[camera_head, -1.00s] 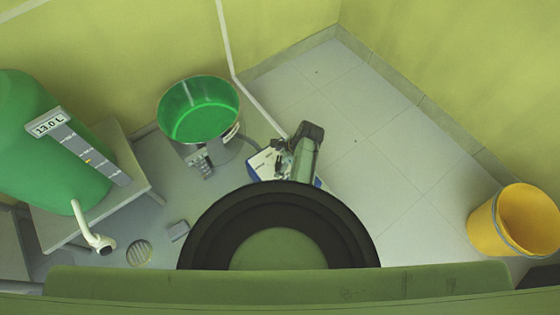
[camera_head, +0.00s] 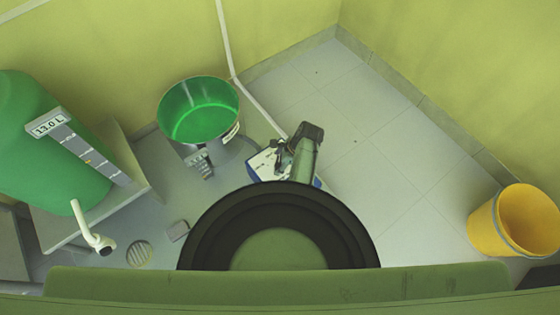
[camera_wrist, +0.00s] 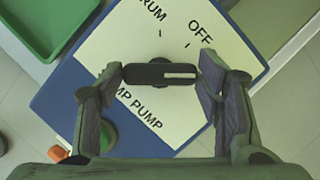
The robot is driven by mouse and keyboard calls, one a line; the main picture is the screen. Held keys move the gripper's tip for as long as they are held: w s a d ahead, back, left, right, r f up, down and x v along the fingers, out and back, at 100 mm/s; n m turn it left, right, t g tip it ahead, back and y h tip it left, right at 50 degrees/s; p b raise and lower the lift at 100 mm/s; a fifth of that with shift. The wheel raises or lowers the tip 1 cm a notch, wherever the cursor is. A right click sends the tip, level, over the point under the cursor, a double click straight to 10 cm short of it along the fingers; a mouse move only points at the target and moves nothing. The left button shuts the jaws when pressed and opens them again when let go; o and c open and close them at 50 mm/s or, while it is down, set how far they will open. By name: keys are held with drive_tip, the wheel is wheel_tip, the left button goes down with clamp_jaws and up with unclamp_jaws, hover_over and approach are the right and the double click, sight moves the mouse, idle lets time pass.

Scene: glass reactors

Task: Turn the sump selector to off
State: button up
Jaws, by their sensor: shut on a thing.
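The sump selector (camera_wrist: 160,73) is a black bar knob on a white panel face (camera_wrist: 185,115) with a blue border, seen in the wrist view. A white mark lies on the right half of the knob. "OFF" is printed up and right of it, beside a tick. A partly hidden label ending in "RUM" is at the upper left, and one ending in "MP PUMP" is below. My gripper (camera_wrist: 161,75) is shut on the knob, one finger at each end. In the head view, my gripper (camera_head: 281,158) is over the blue and white panel (camera_head: 258,165), covering much of it.
A green button (camera_wrist: 107,137) and an orange part (camera_wrist: 57,155) are near my left finger. A steel pot with green liquid (camera_head: 200,112) stands left of the panel. A green tank (camera_head: 45,150) is farther left, a yellow bucket (camera_head: 520,222) far right. The floor between is clear.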

drive_tip(key=shift+n, duration=0.3)
drive_tip(key=n+g+p, duration=0.1)
drive_tip(key=n, duration=0.1)
drive_tip(key=shift+w+n, duration=0.1)
drive_tip(key=shift+n, duration=0.3)
drive_tip(key=n+g, duration=0.1)
drive_tip(key=n, duration=0.1)
drive_tip(key=n+g, duration=0.1)
drive_tip(key=n, duration=0.2)
drive_tip(key=shift+w+h, duration=0.1)
drive_tip(key=shift+h, duration=0.3)
drive_tip(key=shift+n+g, duration=0.3)
drive_tip(key=o, duration=1.2)
drive_tip(key=shift+c, duration=0.2)
drive_tip(key=v, duration=1.2)
